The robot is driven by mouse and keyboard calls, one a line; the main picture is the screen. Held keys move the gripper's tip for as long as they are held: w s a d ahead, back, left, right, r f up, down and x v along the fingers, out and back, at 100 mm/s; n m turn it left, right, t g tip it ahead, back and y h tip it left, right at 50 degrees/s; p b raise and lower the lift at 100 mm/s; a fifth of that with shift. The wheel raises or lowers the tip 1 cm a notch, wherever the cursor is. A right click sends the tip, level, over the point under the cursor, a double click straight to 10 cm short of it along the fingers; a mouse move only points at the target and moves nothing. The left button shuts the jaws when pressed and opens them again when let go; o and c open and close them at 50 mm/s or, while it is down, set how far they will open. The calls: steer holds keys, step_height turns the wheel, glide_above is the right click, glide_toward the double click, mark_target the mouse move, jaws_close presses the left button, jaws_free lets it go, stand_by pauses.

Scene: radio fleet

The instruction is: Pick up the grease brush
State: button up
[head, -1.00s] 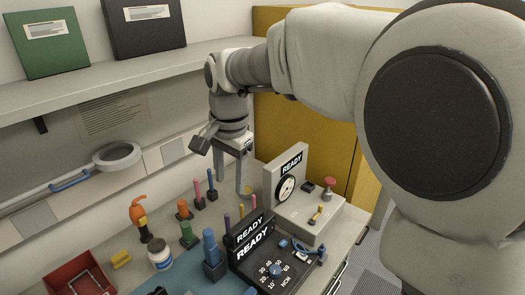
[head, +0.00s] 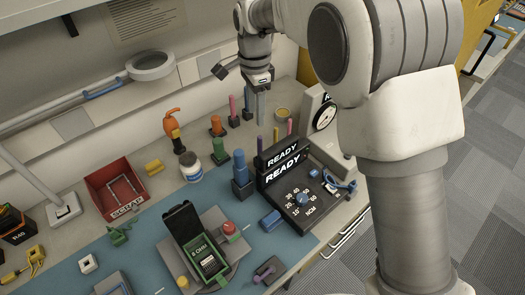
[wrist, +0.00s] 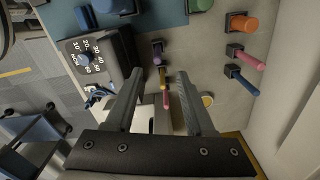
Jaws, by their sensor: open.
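I cannot pick out the grease brush for certain. Several slim upright handles stand in small holders behind the READY units: a purple one (head: 260,145), a yellow one (head: 276,135) and a magenta one (head: 289,127). In the wrist view the purple (wrist: 157,48), yellow (wrist: 163,78) and magenta (wrist: 166,98) handles line up between my fingers, farther down. My gripper (head: 257,115) is open and empty, pointing down above the bench; its fingers also show in the wrist view (wrist: 159,75). My arm hides part of the bench's right side.
A torque tester (head: 303,200) stands in front of the handles. A blue peg (head: 240,165), orange peg (head: 216,125) and pink peg (head: 233,110) stand to the left. A yellow tin (head: 283,113) and a dial unit (head: 325,112) are close by on the right. The wall is behind.

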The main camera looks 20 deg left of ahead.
mark_target(260, 147)
step_height(260, 147, down, 9)
steer(key=shift+r, duration=0.15)
steer(key=f, duration=0.4)
steer(key=shift+w+d, duration=0.15)
steer(key=shift+d, duration=0.25)
steer(key=shift+f, duration=0.65)
jaws_close()
